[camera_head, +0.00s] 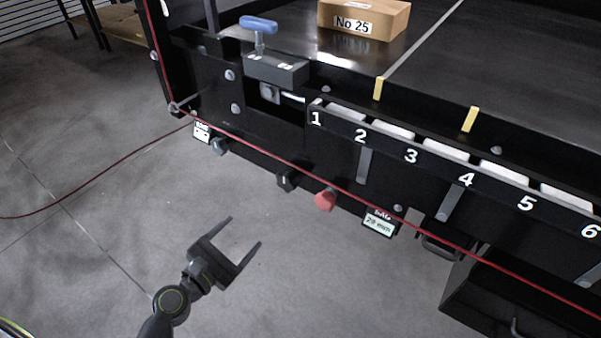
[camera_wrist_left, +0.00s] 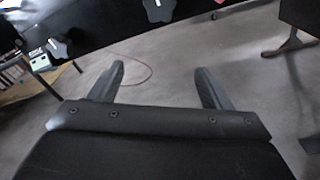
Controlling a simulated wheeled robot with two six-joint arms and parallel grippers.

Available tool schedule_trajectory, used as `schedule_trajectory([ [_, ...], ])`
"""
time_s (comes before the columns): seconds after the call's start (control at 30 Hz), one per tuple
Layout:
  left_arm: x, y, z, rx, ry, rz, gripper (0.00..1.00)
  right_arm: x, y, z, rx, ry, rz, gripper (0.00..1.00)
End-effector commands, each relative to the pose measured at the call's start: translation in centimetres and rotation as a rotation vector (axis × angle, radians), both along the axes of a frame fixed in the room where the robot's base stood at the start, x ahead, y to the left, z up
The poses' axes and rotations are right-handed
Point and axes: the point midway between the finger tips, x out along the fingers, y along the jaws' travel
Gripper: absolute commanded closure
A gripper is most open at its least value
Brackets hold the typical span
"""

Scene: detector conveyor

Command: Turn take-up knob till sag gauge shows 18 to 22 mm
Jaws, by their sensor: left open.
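The sag gauge (camera_head: 380,222) is a small lit display low on the conveyor's black side. Its mm reading looks like 20 or 29, but the digits are too small to be sure. Left of it are a red knob (camera_head: 326,200), a dark knob (camera_head: 286,181) and another dark knob (camera_head: 219,146); I cannot tell which is the take-up knob. My left gripper (camera_head: 245,231) is open and empty, apart from and below the knobs in the picture. In the left wrist view its fingers (camera_wrist_left: 160,72) are spread, with two lobed knobs beyond, one grey (camera_wrist_left: 159,10) and one dark (camera_wrist_left: 55,46).
A red cord (camera_head: 255,150) runs along the conveyor side above the knobs. A small labelled display (camera_head: 202,131) is at the left. A blue-handled clamp (camera_head: 259,27) and a box marked No 25 (camera_head: 362,20) are above. The floor around my gripper is clear.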

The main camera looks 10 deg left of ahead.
Motion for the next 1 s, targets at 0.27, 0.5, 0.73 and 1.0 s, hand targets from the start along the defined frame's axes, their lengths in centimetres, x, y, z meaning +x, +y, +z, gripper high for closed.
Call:
schedule_trajectory([
  [0.27,0.7,-0.9,3.5,-0.132,-0.036,-0.020,0.28,0.0,-0.2,0.6,-0.002,0.000,0.001,0.64],
  [0.5,4.6,-2.3,3.6,-0.130,-0.037,-0.019,0.28,0.0,-0.5,1.8,-0.006,0.001,0.002,0.64],
  [0.73,9.0,-4.0,3.5,-0.127,-0.036,-0.020,0.28,0.0,-0.5,2.6,-0.006,0.000,0.002,0.64],
  [1.0,13.7,-5.7,3.3,-0.126,-0.034,-0.020,0.28,0.0,-0.5,2.9,-0.006,0.000,0.002,0.64],
])
